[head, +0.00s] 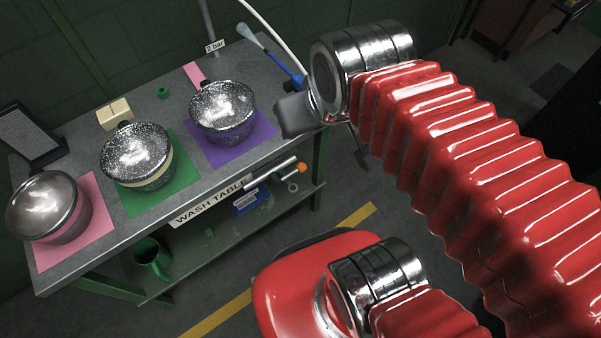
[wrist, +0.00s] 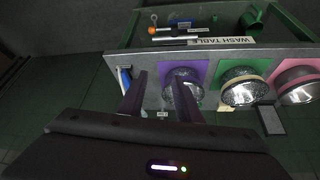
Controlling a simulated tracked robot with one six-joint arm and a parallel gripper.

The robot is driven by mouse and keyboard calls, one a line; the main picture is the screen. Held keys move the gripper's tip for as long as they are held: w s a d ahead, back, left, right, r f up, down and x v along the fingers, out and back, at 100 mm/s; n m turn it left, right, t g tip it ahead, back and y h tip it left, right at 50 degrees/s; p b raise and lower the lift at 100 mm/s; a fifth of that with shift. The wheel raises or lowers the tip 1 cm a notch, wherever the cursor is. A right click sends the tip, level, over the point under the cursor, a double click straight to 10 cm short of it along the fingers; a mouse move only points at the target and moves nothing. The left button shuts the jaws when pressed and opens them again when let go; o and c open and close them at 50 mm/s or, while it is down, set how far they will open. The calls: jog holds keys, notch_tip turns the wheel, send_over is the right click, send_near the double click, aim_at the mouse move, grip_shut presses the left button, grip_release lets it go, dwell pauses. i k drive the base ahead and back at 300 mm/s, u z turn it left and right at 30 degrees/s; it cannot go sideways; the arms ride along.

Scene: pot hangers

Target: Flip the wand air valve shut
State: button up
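The wand lies at the table's back right corner in the head view, with a pale tip and a blue handle (head: 286,70). A white hose (head: 268,27) runs near it. The blue part also shows at the left in the wrist view (wrist: 124,82), left of my gripper's left finger. A separate air valve lever is too small to make out, so its position cannot be told. My gripper (wrist: 157,75) is open and empty, its two dark fingers apart above the table's edge. In the head view the wrist housing hides much of the gripper.
The wash table (head: 70,165) holds three lidded pots on a purple mat (head: 255,130), a green mat (head: 185,185) and a pink mat (head: 95,225). A "2 bar" sign (head: 215,46) stands behind. Floor right of the table is clear.

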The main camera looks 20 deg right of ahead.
aim_at(277, 182)
jog(key=k, duration=1.3)
jog(key=u, duration=0.55)
jog(key=i, duration=1.45)
jog(key=z, duration=0.15)
